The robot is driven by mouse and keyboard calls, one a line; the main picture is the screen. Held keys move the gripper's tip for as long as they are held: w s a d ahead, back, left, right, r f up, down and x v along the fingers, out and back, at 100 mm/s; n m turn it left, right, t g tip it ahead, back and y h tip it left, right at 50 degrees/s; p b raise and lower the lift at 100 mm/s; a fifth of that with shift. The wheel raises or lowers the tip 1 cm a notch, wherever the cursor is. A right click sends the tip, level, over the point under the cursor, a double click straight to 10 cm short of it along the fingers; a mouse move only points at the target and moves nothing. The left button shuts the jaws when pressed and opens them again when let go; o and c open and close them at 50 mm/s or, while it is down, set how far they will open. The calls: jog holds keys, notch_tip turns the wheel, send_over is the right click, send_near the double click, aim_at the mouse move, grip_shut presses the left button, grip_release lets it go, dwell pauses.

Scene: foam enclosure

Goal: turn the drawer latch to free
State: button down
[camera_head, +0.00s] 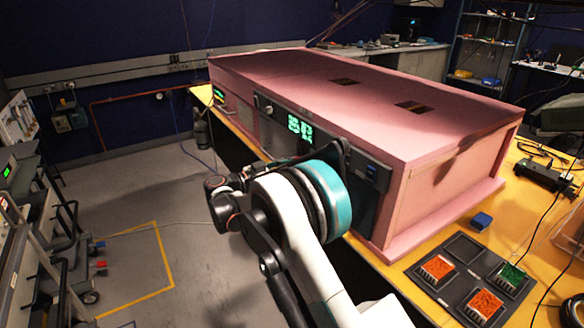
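A long pink foam enclosure (440,135) stands on the yellow bench, with a dark front panel carrying a green lit display (300,127). A small round knob (268,109) sits on the panel left of the display. A dark module with a blue strip (372,172) is at the panel's right end. I cannot tell which fitting is the drawer latch. My white arm with its teal ring covers the panel's lower middle. Dark jointed parts of my arm show near the panel's lower left; I cannot make out fingertips or whether they touch anything.
A black device (545,175) and cables lie farther right.

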jog(key=c, duration=1.7)
grip_release()
jog(key=shift+f, duration=0.1)
jog(key=v, duration=1.2)
jog(key=shift+d, duration=0.1)
